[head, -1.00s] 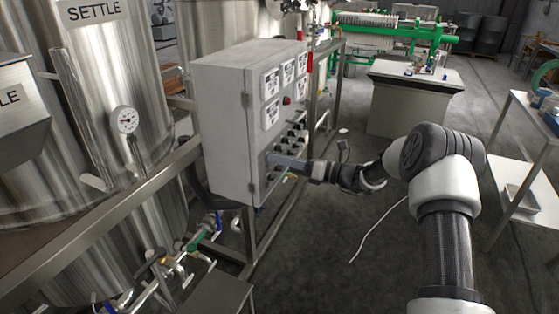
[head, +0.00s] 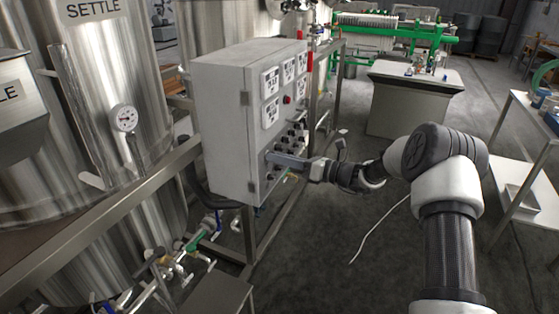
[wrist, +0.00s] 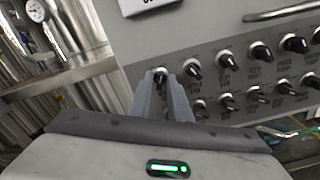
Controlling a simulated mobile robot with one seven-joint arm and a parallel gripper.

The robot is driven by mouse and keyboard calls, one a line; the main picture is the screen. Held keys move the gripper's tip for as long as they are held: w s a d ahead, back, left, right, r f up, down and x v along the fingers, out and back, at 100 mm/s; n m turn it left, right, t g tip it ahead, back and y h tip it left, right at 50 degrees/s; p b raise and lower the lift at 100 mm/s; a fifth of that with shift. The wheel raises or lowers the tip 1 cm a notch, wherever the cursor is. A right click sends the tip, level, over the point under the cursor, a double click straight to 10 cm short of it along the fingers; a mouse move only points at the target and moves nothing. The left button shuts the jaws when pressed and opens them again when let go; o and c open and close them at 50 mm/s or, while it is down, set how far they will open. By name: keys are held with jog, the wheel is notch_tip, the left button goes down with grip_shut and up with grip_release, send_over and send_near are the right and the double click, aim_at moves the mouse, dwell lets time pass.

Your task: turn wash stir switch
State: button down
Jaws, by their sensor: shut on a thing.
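A grey control box (head: 222,125) stands on a metal frame, its panel facing right. In the wrist view its panel (wrist: 180,45) carries two rows of black rotary switches with small labels. My gripper (head: 272,156) reaches the lower part of the panel. In the wrist view my gripper (wrist: 162,82) is shut on a switch (wrist: 160,73) at the left end of the upper row. The fingers hide most of that switch and its label, so I cannot read whether it is the wash stir switch.
Other switches (wrist: 227,58) sit close to the right of my fingers. A metal handle (wrist: 292,11) juts out above them. Steel tanks (head: 100,110) with a gauge (head: 125,119) stand at the left. Floor right of the box is open, with a white cable (head: 377,229).

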jog(key=n+b, duration=0.7)
jog(key=n, duration=0.3)
jog(key=shift+n, duration=0.3)
jog(key=shift+b, duration=0.3)
jog(key=c, duration=1.9)
grip_release()
jog(key=shift+o, duration=0.2)
jog(key=p+v, duration=0.2)
jog(key=v, duration=1.5)
jog(key=shift+d+p, duration=0.2)
jog(key=shift+p, duration=0.1)
jog(key=shift+s, duration=0.1)
